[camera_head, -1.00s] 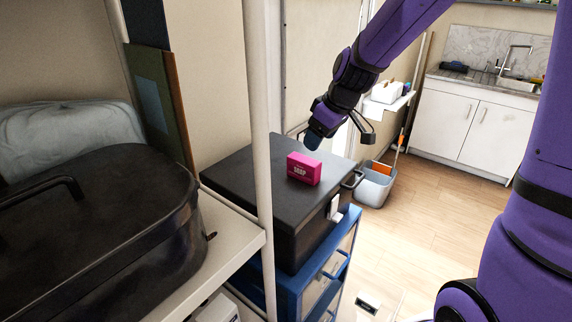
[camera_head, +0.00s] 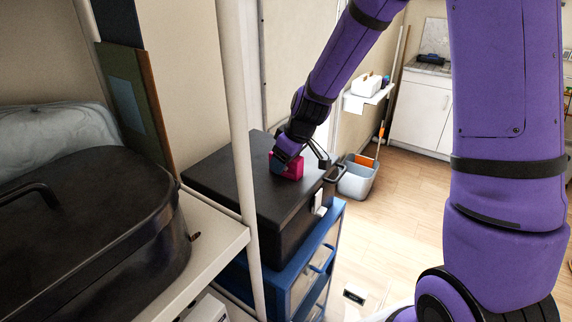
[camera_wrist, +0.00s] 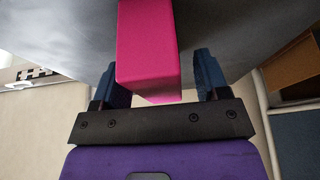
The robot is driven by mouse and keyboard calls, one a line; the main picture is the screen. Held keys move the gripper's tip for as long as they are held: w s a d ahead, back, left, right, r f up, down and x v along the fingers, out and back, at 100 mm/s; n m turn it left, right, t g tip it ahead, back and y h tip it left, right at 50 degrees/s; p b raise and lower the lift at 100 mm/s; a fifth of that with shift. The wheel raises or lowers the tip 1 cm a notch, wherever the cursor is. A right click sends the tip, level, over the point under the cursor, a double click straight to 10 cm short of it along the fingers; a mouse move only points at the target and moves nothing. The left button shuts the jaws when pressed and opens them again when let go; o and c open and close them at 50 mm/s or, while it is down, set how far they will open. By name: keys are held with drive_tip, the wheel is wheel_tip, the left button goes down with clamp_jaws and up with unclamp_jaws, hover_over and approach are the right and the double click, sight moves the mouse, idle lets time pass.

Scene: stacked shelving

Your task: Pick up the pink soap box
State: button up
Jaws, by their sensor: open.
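The pink soap box (camera_head: 291,172) sits on top of a black case (camera_head: 230,183). In the head view my gripper (camera_head: 290,160) is down at the box and covers part of it, including its label. In the wrist view the pink box (camera_wrist: 147,45) reaches between the two blue fingers of my gripper (camera_wrist: 160,80). The gripper is open, with a small gap at the left finger and a wider gap at the right finger.
The case stands on a blue drawer unit (camera_head: 325,262). A white shelf post (camera_head: 237,130) and a shelf with a black roasting pan (camera_head: 90,220) are on the left. A grey bucket (camera_head: 357,180) stands on the floor behind. Open floor lies to the right.

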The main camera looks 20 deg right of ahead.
drive_tip(key=shift+w+a+f, duration=0.15)
drive_tip(key=shift+f, duration=0.35)
drive_tip(key=shift+c, duration=0.5)
drive_tip(key=c, duration=1)
drive_tip(key=shift+o, duration=0.2)
drive_tip(key=shift+r, duration=0.1)
